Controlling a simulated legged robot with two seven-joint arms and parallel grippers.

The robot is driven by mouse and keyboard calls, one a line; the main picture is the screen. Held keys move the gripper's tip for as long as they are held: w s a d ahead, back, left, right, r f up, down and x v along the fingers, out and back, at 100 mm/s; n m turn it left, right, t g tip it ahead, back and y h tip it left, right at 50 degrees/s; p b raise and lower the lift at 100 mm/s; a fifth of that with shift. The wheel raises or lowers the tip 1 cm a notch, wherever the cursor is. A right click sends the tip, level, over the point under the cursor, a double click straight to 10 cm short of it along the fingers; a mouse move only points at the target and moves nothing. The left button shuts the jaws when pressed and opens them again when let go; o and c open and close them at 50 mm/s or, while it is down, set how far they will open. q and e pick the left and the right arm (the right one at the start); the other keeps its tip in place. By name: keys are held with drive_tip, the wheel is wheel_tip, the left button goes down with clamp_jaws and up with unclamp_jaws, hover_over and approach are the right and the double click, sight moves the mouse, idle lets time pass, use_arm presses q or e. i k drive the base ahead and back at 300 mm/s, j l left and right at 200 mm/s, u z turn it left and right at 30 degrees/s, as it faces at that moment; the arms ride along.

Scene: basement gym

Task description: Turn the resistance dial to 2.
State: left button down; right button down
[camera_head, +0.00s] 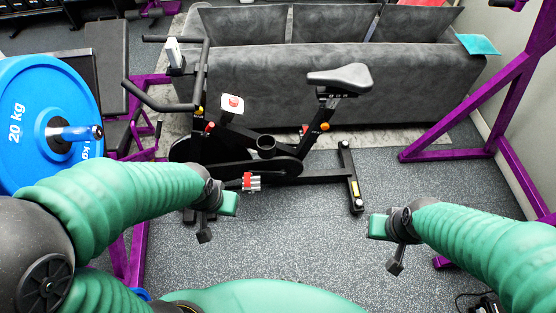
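A black exercise bike (275,170) stands ahead in the camera_head view. A white square plate with a red round part (232,104) sits on its frame between handlebar and seat; this looks like the resistance dial, but its numbers and setting are too small to read. My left gripper (217,217) is in front of the bike, below and left of the pedal, apart from the dial. Its two fingers look spread, with nothing between. My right gripper (387,244) is over the floor, right of the bike's rear foot, also looking spread and empty.
The bike's handlebar (160,100), seat (340,77) and red-grey pedal (251,182) surround the dial area. A grey sofa (400,90) stands behind. A blue 20 kg plate (38,120) and purple rack are at left; another purple frame (480,110) is at right. Floor between my grippers is clear.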

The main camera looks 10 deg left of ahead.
sight(234, 102)
drive_tip(key=i+j+u, duration=0.45)
drive_tip(key=i+j, duration=0.35)
drive_tip(key=i, duration=0.05)
